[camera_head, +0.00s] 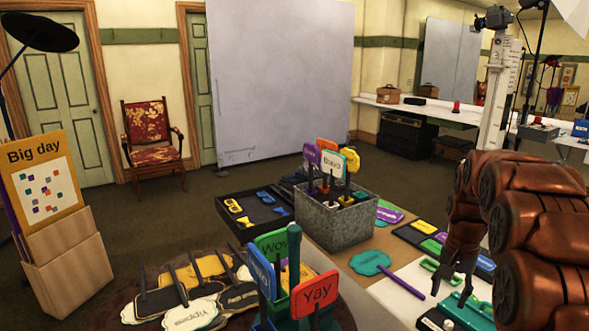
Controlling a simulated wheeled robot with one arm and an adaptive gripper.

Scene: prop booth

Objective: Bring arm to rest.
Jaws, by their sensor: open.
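My arm, brown and bulky, fills the right side of the head view. It bends over, and my gripper (452,282) points down at its end, with its fingers apart. I see nothing held between them. The gripper is above the front right part of the table, over or near a teal item (468,312); the exact height gap cannot be told.
A metal bin (337,222) of signs stands on the table, left of my gripper. A red "Yay" sign (315,294) and others stand upright in front. A teal paddle sign (372,263) lies flat nearby. A black tray (255,214) sits behind. Open floor lies farther left.

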